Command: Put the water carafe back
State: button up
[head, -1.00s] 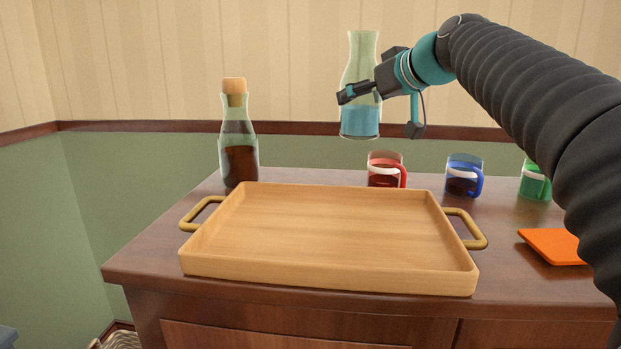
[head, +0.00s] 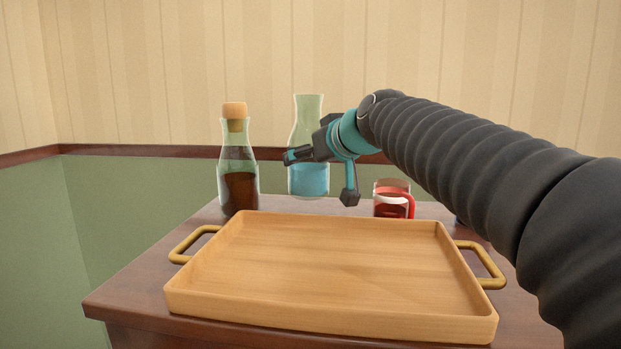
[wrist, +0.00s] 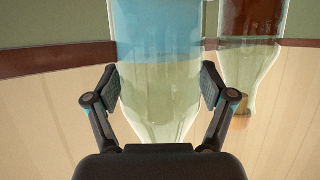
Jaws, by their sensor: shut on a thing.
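The water carafe (head: 307,180) is clear greenish glass with blue water in its lower part. My gripper (head: 300,156) is shut on it at mid-body, and it looks upright behind the wooden tray. Whether its base touches the dresser top is hard to tell. In the wrist view the carafe (wrist: 160,75) appears upside down between the two fingers of my gripper (wrist: 155,90).
A corked bottle of dark liquid (head: 239,175) stands left of the carafe, with a gap between them. A red-handled mug (head: 393,199) is to the right. The empty wooden tray (head: 330,265) fills the front of the dresser top (head: 130,270).

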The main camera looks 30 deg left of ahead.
aim_at(311, 176)
jog(key=shift+f+b, duration=0.6)
jog(key=shift+f, duration=1.3)
jog(key=shift+f, duration=0.2)
jog(key=o, duration=1.7)
jog(key=shift+r, duration=0.1)
jog(key=v, duration=1.2)
